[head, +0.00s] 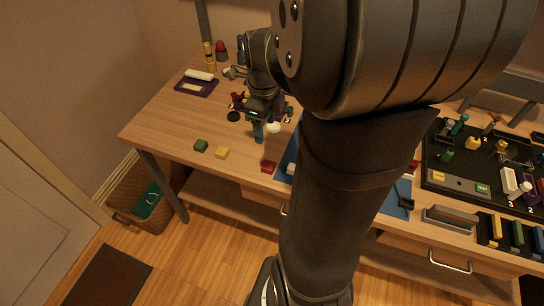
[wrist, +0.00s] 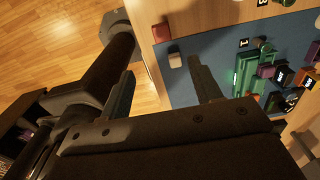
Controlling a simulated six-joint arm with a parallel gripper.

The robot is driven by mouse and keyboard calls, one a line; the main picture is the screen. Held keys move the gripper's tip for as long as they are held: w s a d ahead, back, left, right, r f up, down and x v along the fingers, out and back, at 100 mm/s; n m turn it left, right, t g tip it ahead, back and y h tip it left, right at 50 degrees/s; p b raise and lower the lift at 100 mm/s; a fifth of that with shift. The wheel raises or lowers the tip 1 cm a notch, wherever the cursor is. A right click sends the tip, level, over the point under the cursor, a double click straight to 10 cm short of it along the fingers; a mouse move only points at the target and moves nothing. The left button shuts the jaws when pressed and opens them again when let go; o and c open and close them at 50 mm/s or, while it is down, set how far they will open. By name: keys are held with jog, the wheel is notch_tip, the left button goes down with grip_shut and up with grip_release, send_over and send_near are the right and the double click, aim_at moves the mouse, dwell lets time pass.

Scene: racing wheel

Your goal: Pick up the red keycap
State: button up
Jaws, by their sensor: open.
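A small red keycap (head: 268,167) lies on the wooden table near its front edge, just left of the blue mat. In the wrist view the red keycap (wrist: 161,32) shows beyond the fingertips, close to the table edge. My gripper (head: 262,132) is above the table, behind the keycap in the head view. In the wrist view my gripper (wrist: 162,82) has its two fingers wide apart with nothing held between them. The keycap is apart from both fingers.
A white keycap (head: 291,169) sits beside the red one, on the mat's edge. Green (head: 201,146) and yellow (head: 222,153) keycaps lie to the left. A black tray (head: 434,151) with parts stands at right. My arm hides the table's middle.

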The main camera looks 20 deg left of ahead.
aim_at(267, 164)
notch_tip(267, 164, down, 16)
jog(key=shift+w+d+f, duration=0.1)
jog(key=shift+d, duration=0.05)
jog(key=c, duration=1)
jog(key=shift+c, duration=0.2)
jog(key=shift+r, duration=0.75)
notch_tip(267, 164, up, 2)
jog(key=shift+r, duration=0.25)
jog(key=d+r, duration=0.7)
jog(key=d, duration=0.4)
jog(key=w+a+r, duration=0.1)
jog(key=w+a, duration=0.8)
jog(key=w, duration=0.3)
jog(key=w+a+r, duration=0.1)
jog(key=w+a, duration=0.8)
jog(key=w, duration=0.3)
